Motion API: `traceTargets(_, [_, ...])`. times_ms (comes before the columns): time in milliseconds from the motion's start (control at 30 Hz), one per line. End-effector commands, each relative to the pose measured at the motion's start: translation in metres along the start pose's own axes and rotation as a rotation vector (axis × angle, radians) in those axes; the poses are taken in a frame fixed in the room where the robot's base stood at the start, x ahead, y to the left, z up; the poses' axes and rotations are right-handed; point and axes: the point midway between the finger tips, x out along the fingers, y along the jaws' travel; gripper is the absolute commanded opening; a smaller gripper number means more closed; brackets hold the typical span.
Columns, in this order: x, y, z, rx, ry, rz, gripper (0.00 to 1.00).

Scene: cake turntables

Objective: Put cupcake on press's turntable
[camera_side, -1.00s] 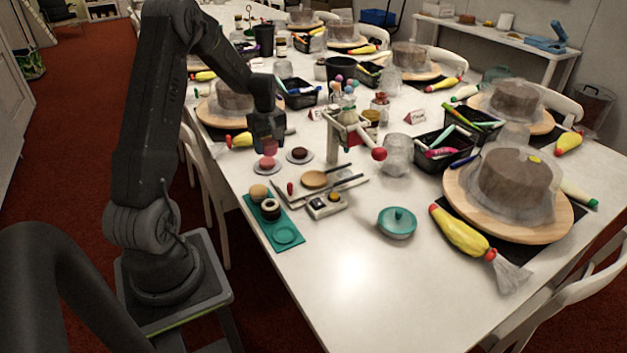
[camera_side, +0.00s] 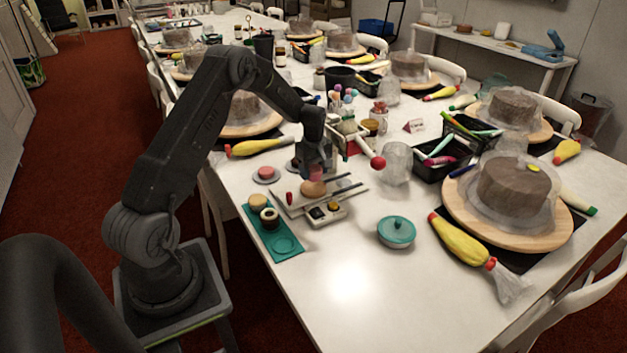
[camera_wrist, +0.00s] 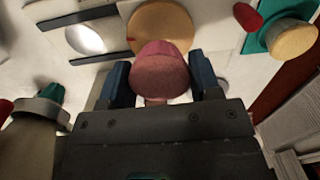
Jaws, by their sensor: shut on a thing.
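My gripper (camera_side: 316,168) is shut on a pink cupcake (camera_wrist: 160,72), with a finger on each side of it in the wrist view. The cupcake also shows below the fingers in the side view (camera_side: 316,174). The turntable is a round wooden disc (camera_side: 312,189) on the press's pale base, just below the cupcake; it also shows in the wrist view (camera_wrist: 160,22), partly hidden by the cupcake. The cupcake appears to be above the disc; a gap is hard to judge. The press (camera_side: 352,138), with a red knob, stands behind, its post partly hidden by my gripper.
A teal tray (camera_side: 285,246) holds a pale cupcake and a dark one at the front left. A pink item (camera_side: 265,173) sits on a small plate behind it. A small control box (camera_side: 326,212) and a lidded teal dish (camera_side: 396,231) stand in front.

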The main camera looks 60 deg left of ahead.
Motion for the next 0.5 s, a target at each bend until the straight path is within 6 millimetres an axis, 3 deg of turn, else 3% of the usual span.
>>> traceTargets(267, [0.036, -0.001, 0.000, 0.000, -0.001, -0.002, 0.34])
traceTargets(500, [0.037, 0.000, 0.000, 0.000, 0.000, 0.000, 0.34])
